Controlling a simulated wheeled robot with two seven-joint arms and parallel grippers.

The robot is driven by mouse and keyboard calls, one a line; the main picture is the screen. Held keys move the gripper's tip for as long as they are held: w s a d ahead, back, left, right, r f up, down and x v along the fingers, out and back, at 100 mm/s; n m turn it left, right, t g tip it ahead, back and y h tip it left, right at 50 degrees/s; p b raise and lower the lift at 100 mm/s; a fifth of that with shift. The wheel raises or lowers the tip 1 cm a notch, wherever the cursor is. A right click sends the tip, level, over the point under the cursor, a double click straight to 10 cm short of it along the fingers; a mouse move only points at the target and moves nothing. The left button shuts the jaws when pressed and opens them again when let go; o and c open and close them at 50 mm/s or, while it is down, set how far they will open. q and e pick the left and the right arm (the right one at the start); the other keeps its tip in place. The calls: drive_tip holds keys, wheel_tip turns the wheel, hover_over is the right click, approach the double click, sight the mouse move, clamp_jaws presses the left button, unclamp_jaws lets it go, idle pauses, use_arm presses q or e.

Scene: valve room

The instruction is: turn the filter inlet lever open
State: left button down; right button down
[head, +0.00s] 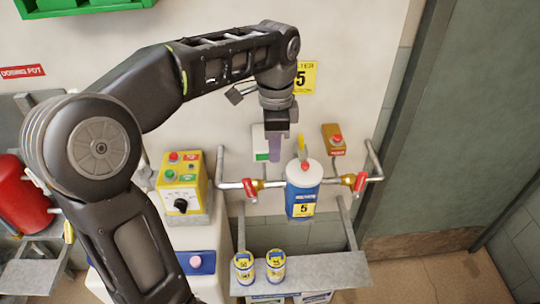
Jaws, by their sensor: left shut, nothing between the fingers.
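The filter (302,192) is a blue housing with a white top and a yellow "5" label, set in a horizontal pipe. A red lever (250,189) is on the pipe to its left, and another red lever (360,182) is on the pipe to its right. Both levers appear to lie across the pipe, pointing down. No readable label shows which one is the inlet. My left gripper (275,154) is shut and empty, pointing down above and behind the pipe in the picture, between the left lever and the filter top. It appears apart from both. My right gripper is not in view.
A yellow control box (182,181) with buttons and a knob stands left of the pipe. Two small canisters (259,267) stand on a grey shelf (325,272) below. An orange button box (334,138) is on the wall. A red tank (22,195) is at far left. Floor at right is clear.

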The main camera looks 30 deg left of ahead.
use_arm(q)
approach(251, 193)
drive_tip(key=w+d+f, duration=0.4)
drive_tip(key=s+a, duration=0.1)
drive_tip(key=s+a+f+p, duration=0.1)
drive_tip(key=shift+s+a+f+p, duration=0.2)
drive_tip(key=shift+a+f+p, duration=0.1)
drive_tip(key=shift+a, duration=0.1)
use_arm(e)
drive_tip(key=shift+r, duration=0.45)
use_arm(q)
drive_tip(key=shift+s+a+b, duration=0.15)
drive_tip(key=shift+b, duration=0.2)
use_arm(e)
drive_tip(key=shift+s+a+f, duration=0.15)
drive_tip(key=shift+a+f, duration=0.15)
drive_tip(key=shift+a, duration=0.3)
